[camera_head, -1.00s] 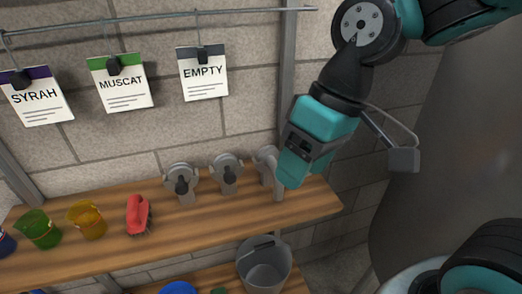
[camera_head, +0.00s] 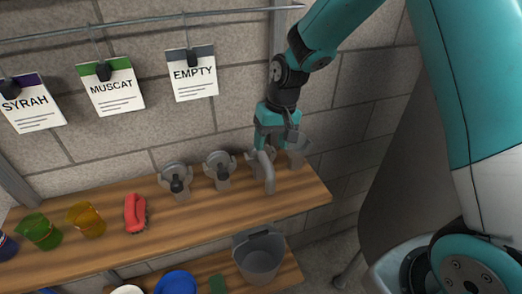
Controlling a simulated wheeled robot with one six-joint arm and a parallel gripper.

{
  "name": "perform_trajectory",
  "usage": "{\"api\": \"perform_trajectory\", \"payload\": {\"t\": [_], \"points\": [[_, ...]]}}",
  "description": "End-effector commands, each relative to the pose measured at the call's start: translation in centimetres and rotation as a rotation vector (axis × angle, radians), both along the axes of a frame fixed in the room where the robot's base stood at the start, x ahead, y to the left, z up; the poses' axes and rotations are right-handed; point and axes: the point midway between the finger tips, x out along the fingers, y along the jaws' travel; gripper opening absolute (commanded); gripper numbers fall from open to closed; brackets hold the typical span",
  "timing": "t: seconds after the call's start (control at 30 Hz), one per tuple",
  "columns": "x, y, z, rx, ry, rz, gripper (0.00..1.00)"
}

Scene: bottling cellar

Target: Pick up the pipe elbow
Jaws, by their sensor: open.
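The pipe elbow (camera_head: 264,177) appears as a grey bent pipe piece near the right end of the upper wooden shelf (camera_head: 225,205). My gripper (camera_head: 263,149) is open and points down just above and behind the elbow's upper end. Its fingertips overlap the grey parts there, so I cannot tell whether they touch the elbow. I see nothing held.
Two grey fittings with dark knobs, one valve (camera_head: 176,183) and another (camera_head: 220,171), stand left of the elbow. A grey cup-like shape (camera_head: 299,153) is close on the right. Further left are a red brush (camera_head: 135,213) and a yellow cup (camera_head: 86,220). A bucket (camera_head: 260,258) stands below.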

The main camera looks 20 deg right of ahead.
Motion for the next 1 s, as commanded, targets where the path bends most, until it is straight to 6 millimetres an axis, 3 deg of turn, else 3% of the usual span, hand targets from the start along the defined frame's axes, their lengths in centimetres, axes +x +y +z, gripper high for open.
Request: {"api": "perform_trajectory", "payload": {"t": [0.33, 0.6, 0.9, 1.0], "points": [[0.0, 0.6, -2.8, 0.001, 0.003, 0.001, 0.58], [0.1, 1.3, -6.4, 0.000, 0.002, 0.001, 0.58], [0.2, 1.4, -7.0, 0.001, -0.002, 0.001, 0.58], [0.2, 1.4, -7.0, 0.001, -0.002, 0.001, 0.35]]}}
